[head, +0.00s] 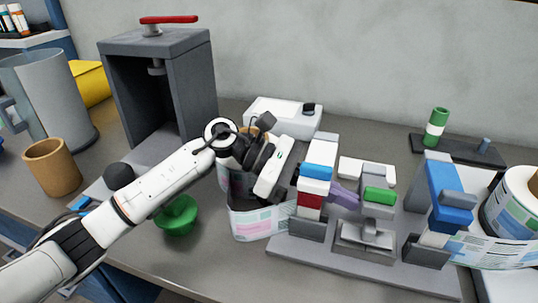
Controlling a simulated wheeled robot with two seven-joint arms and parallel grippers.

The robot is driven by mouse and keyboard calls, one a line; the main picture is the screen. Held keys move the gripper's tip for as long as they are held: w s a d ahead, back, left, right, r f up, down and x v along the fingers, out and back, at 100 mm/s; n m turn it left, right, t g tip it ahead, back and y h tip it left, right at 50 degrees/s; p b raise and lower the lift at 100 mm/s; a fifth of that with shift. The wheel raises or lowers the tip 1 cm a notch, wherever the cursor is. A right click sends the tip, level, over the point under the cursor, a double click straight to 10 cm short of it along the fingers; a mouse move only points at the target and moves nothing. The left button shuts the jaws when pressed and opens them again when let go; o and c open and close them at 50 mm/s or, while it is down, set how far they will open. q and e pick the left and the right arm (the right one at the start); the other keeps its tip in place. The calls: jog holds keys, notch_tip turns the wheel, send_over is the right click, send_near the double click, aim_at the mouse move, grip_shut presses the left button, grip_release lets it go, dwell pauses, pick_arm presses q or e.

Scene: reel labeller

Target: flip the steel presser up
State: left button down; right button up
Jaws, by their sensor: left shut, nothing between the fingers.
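The labeller (290,250) stands on a flat grey base at the right of the table. A bare steel piece that looks like the presser (370,236) sits low at the front middle of its base, with a small raised tab on it. My left gripper (275,168) is shut and empty, just left of the labeller's blue, white and red post (315,180). It is above and to the left of the steel piece, apart from it. Its fingertips are hard to make out. My right gripper is out of view.
A blue block (450,205) rises at the labeller's right. A grey press with a red handle (168,19), a green knob-shaped object (178,215) and a brown cup (52,167) stand left.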

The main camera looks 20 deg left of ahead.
pick_arm(q)
jog(key=w+b+v, duration=0.1)
jog(key=b+v, duration=0.2)
jog(key=v, duration=1.6)
jog(key=shift+w+a+b, duration=0.15)
jog(key=shift+w+b, duration=0.05)
jog(key=shift+b, duration=0.1)
jog(key=shift+f, duration=0.1)
